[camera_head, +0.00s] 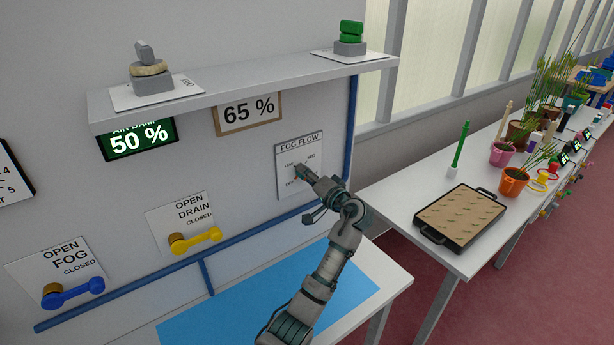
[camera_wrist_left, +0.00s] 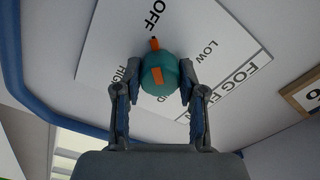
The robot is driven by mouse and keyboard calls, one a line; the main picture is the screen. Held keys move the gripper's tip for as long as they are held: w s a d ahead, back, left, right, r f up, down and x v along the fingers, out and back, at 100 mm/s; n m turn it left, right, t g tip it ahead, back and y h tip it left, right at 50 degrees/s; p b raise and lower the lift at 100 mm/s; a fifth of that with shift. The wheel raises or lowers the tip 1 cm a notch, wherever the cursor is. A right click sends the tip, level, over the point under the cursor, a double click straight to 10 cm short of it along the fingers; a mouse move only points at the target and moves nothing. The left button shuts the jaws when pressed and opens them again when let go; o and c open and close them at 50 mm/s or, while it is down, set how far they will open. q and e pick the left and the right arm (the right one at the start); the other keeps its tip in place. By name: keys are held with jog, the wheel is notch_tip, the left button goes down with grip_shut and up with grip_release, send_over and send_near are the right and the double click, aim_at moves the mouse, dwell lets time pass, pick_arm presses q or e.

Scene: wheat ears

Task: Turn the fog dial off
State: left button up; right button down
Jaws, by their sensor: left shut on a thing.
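The fog dial (camera_wrist_left: 168,86) is a round teal knob with an orange mark on its face and an orange pointer at its edge. In the left wrist view its pointer is toward the word OFF on the white FOG FLOW plate (camera_wrist_left: 215,45). LOW and HIGH are also readable, while another label is partly hidden. The plate (camera_head: 298,148) is on the grey wall in the head view. My left gripper (camera_wrist_left: 158,92) has its two fingers on either side of the dial, shut on it. In the head view my gripper (camera_head: 312,178) largely covers the dial. My right gripper is out of view.
A shelf (camera_head: 250,82) juts out above the plate. A blue pipe (camera_head: 351,125) runs beside it. A yellow drain lever (camera_head: 195,241) and blue fog lever (camera_head: 72,293) are on the left. A table with a tray (camera_head: 432,234) and pots is on the right.

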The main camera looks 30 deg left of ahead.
pick_arm(q)
jog(key=o, duration=1.1)
jog(key=shift+f, duration=0.45)
jog(key=shift+o, duration=0.2)
jog(key=shift+w+r, duration=0.1)
jog(key=shift+w, duration=0.05)
jog(key=shift+r, duration=0.1)
jog(key=v, duration=1.2)
